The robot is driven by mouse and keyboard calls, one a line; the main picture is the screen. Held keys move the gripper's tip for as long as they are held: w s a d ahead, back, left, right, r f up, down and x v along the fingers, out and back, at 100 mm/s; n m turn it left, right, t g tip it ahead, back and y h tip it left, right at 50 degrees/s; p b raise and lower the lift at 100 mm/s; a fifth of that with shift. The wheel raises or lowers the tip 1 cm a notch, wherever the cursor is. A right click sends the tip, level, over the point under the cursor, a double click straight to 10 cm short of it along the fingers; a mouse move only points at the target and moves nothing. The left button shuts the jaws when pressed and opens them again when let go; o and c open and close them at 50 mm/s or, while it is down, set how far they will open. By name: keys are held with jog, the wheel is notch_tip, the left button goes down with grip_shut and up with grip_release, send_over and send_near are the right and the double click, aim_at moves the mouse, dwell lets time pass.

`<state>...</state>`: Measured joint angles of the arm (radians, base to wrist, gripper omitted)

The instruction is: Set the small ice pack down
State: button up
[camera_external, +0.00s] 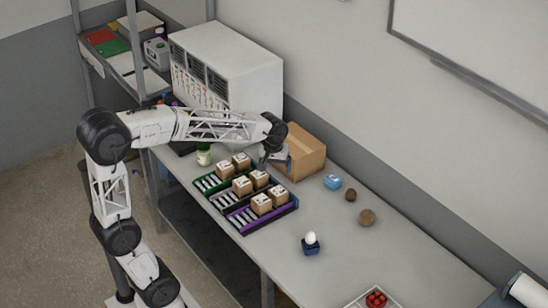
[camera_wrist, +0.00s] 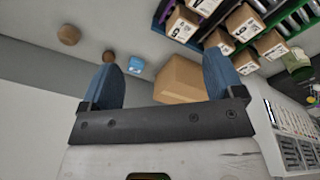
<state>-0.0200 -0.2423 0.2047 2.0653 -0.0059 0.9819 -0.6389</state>
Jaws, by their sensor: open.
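A small light-blue object that looks like the ice pack (camera_external: 332,182) lies on the table to the right of the brown cardboard box (camera_external: 303,152). It also shows in the wrist view (camera_wrist: 136,66), beyond my fingers and apart from them. My gripper (camera_external: 268,163) is above the table, close to the left side of the cardboard box. In the wrist view my gripper (camera_wrist: 164,75) has its two blue fingers wide apart with nothing held between them. The cardboard box (camera_wrist: 180,80) shows behind the gap.
Roller trays with small cartons, including the purple-edged tray (camera_external: 242,222), lie in front of my gripper. Two brown round objects (camera_external: 350,195) (camera_external: 367,217), a dark blue cup with a white egg-like object (camera_external: 311,245) and a tray of red items (camera_external: 376,299) are rightward. A white cabinet (camera_external: 245,80) stands behind.

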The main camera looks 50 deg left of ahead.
jog(key=s+f+m, duration=0.2)
jog(key=s+m, duration=0.2)
jog(key=s, duration=0.9)
jog(key=s+d+f+m+t, duration=0.1)
jog(key=s+f+m, duration=0.1)
jog(key=s, duration=1.1)
jog(key=shift+s+d+f+m, duration=0.2)
jog(key=shift+s+f+m, duration=0.05)
jog(key=shift+m, duration=0.65)
